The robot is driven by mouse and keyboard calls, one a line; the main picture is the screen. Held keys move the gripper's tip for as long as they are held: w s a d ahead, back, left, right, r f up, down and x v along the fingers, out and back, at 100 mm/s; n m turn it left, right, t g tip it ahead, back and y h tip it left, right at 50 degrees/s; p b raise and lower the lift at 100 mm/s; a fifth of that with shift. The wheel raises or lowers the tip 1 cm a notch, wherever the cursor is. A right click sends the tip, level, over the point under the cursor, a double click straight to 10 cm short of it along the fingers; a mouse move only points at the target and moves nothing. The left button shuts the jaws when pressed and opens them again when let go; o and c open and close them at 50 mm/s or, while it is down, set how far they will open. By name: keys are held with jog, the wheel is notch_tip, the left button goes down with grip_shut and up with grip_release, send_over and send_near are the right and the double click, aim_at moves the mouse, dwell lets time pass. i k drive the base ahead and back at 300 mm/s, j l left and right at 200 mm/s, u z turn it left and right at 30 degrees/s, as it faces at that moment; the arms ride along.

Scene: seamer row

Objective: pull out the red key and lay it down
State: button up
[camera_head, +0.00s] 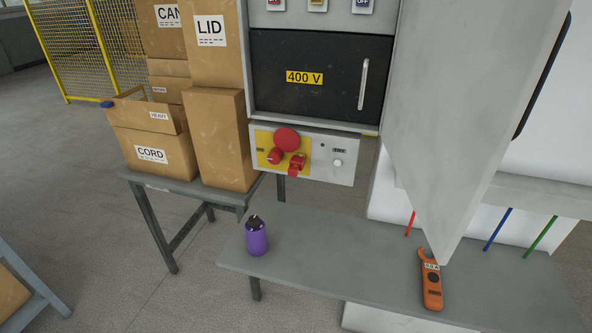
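A grey control panel (340,172) sits below the black 400 V door of the cabinet. On its yellow plate (262,139) are a round red button (286,139) and two smaller red parts beneath it. The right one (297,162) looks like the red key, with a red piece hanging down, and appears to sit in the panel. The left one (275,156) is a red knob-like part. They are too small to tell fully apart. My gripper is not in view.
A grey bench (340,262) below holds a purple bottle (256,238) and an orange clamp meter (431,282), with bare top between them. Cardboard boxes (215,130) stand on a table at left. A large pale panel (460,110) juts forward at right.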

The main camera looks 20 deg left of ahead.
aim_at(292, 171)
jog(key=i+j+u, duration=0.35)
jog(key=j, duration=0.25)
jog(key=i+j+u, duration=0.65)
jog(key=i+j, duration=0.25)
